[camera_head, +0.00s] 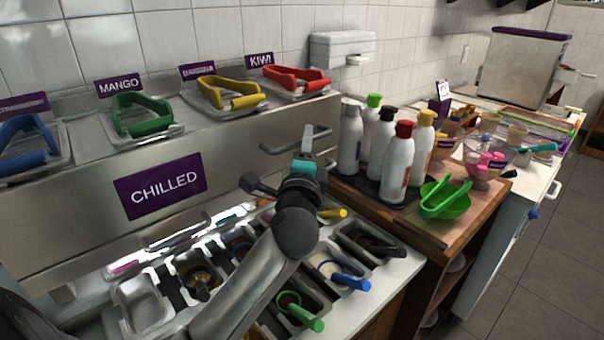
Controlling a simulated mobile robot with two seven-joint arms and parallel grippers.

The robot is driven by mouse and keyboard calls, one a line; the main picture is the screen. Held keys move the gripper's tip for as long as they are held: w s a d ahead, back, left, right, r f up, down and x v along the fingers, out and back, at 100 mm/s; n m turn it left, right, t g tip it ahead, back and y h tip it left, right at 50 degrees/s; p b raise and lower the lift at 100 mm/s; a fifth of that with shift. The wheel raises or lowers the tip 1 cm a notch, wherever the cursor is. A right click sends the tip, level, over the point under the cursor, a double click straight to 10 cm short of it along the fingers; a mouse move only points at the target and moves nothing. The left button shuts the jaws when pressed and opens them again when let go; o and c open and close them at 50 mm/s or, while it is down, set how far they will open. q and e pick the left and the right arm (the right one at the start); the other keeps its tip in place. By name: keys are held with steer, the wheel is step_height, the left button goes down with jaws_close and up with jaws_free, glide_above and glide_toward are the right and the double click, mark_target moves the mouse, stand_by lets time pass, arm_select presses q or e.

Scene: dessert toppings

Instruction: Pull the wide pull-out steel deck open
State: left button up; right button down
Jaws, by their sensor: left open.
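The wide steel front (75,222) with the purple CHILLED sign (160,186) runs across the left and middle; I take it as the pull-out deck. A bar handle (318,133) stands out near its right end. Another bar handle (175,238) shows lower, below the sign. My left gripper (281,165) is open beside the right-hand handle, its fingers spread apart. I cannot tell whether a finger touches the handle. My arm hides part of the toppings below. My right gripper is out of view.
Lidded pans with blue, green, yellow and red (297,80) handles sit on top. Below lie topping wells with scoops, one blue (349,281). Several bottles (397,163) and a green bowl (446,202) stand close on the right. Open floor (545,270) lies at far right.

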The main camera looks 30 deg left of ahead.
arm_select(q)
steer(key=v, duration=1.3)
steer(key=shift+s+d+b, duration=0.25)
steer(key=shift+s+b, duration=0.05)
steer(key=shift+b, duration=0.15)
